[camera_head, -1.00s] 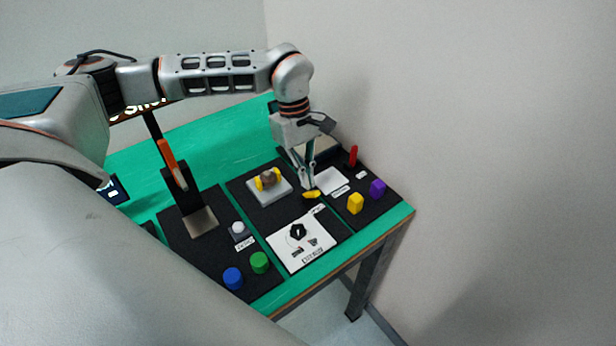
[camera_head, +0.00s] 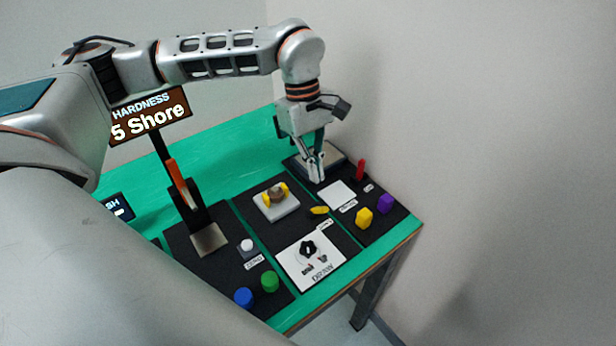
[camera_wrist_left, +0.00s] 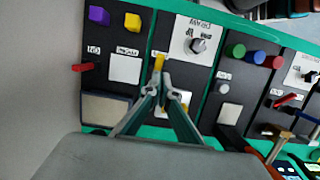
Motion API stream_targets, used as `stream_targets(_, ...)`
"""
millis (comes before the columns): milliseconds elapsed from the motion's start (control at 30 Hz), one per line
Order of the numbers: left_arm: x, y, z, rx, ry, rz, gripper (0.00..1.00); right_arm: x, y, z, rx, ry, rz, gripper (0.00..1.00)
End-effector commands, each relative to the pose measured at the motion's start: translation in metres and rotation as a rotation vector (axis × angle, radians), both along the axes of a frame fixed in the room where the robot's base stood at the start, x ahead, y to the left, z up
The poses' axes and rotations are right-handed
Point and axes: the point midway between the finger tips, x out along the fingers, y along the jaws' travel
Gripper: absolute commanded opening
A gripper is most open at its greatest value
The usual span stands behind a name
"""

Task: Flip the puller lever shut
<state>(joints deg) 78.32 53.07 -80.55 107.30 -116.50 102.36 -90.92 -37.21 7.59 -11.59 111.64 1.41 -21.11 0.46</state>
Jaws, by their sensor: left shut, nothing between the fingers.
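A small yellow lever (camera_head: 319,210), which looks like the puller lever, lies low on the black panel between the white dial plate and the yellow-jawed fixture. In the left wrist view the yellow lever (camera_wrist_left: 158,62) shows just beyond the fingertips. My left gripper (camera_head: 316,180) points down, shut and empty, above and behind the lever in the head view. A gap shows between the fingertips and the lever there. The left gripper's fingers (camera_wrist_left: 160,84) cover part of the panel in the wrist view. My right gripper is out of view.
The fixture (camera_head: 276,206) holds a brown piece between yellow jaws. The dial plate (camera_head: 310,262) is in front. A white pad (camera_head: 337,195), red lever (camera_head: 360,170), yellow block (camera_head: 364,218) and purple block (camera_head: 385,204) are to the right. A wall is beyond.

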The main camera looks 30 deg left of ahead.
Motion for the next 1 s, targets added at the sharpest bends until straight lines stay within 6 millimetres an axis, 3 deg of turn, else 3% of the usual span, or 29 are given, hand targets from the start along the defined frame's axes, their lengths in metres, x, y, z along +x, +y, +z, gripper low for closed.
stream_targets(100,-0.003,-0.009,0.018,0.0,-0.003,-0.001,0.0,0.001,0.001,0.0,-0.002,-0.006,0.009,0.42)
stream_targets(333,-0.007,-0.018,0.037,0.0,-0.001,-0.001,0.0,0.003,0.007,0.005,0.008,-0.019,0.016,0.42)
stream_targets(1000,-0.008,-0.019,0.039,0.0,0.0,0.001,0.0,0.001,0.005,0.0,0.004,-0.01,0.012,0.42)
